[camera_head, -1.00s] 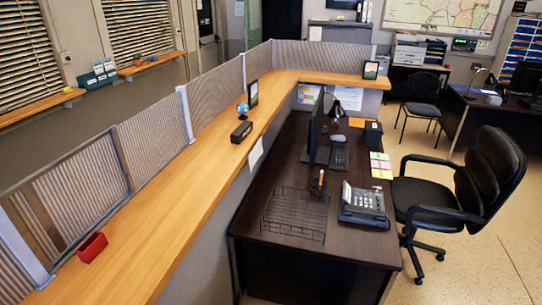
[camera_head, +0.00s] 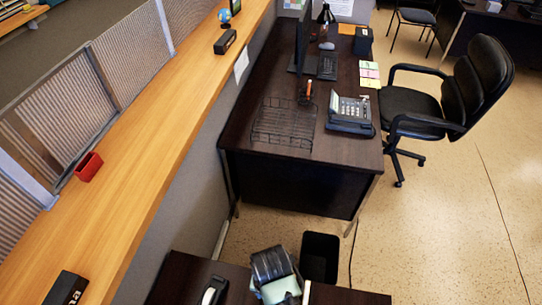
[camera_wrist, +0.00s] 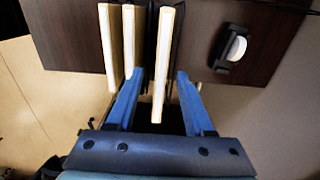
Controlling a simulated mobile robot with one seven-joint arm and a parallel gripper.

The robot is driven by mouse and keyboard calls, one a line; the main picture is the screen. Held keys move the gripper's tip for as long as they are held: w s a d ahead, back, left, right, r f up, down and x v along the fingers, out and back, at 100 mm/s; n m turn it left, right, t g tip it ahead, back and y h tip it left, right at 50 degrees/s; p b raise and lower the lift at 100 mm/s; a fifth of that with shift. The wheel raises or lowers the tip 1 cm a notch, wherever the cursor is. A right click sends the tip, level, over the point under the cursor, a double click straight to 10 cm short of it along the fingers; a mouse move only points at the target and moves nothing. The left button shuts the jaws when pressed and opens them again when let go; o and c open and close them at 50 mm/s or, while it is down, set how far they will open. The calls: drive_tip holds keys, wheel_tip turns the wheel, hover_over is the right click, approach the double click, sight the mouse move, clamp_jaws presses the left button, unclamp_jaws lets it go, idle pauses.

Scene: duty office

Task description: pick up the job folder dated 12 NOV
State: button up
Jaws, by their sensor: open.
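Three upright folders, seen edge-on with cream edges, stand at the dark desk edge in the wrist view: a left one (camera_wrist: 106,45), a middle one (camera_wrist: 129,40) and a longer right one (camera_wrist: 166,50). Dark upright pieces stand beside the right one. No date can be read, so I cannot tell which is 12 NOV. My gripper (camera_wrist: 160,72) is open, its blue fingers pointing at the folders. The right folder's edge lies between the fingers in the picture; contact cannot be told. In the head view my wrist is at the bottom and hides most of the folders.
A tape dispenser (camera_wrist: 229,50) sits on the near desk (camera_head: 180,277), right of the folders in the wrist view. A long wooden counter (camera_head: 140,165) runs along the left, with a red holder (camera_head: 89,167). A black bin (camera_head: 320,257) stands beyond my wrist.

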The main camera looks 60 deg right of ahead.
drive_tip(key=shift+f, duration=1.1)
clamp_jaws()
idle(0.6)
